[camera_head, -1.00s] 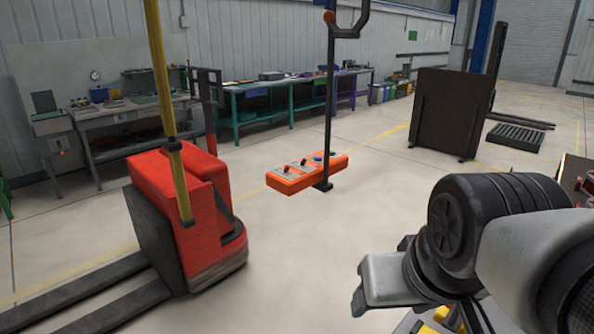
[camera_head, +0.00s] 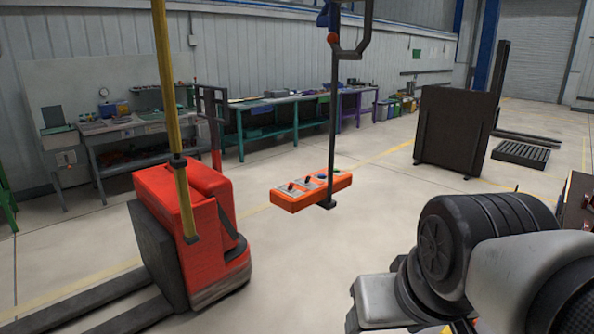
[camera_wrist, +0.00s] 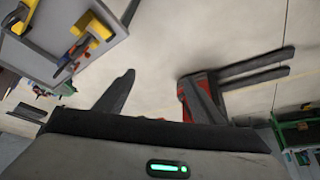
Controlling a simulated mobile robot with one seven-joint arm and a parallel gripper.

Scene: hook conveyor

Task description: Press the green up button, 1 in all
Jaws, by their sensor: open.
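An orange control box (camera_head: 300,198) hangs in the middle of the head view at the foot of a dark vertical pole. Its top carries red switches on light plates and a small bluish button (camera_head: 321,176). I cannot clearly make out a green up button at this size. My gripper (camera_wrist: 160,92) shows in the wrist view with its two dark fingers spread and nothing between them. The control box does not show in the wrist view. In the head view my arm is at the lower right, well apart from the box, and its gripper is out of sight.
A red pallet truck (camera_head: 205,260) stands left of the box, with a yellow pole (camera_head: 167,90) before it. Workbenches (camera_head: 262,125) line the back wall. A dark panel (camera_head: 452,130) stands behind to the right.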

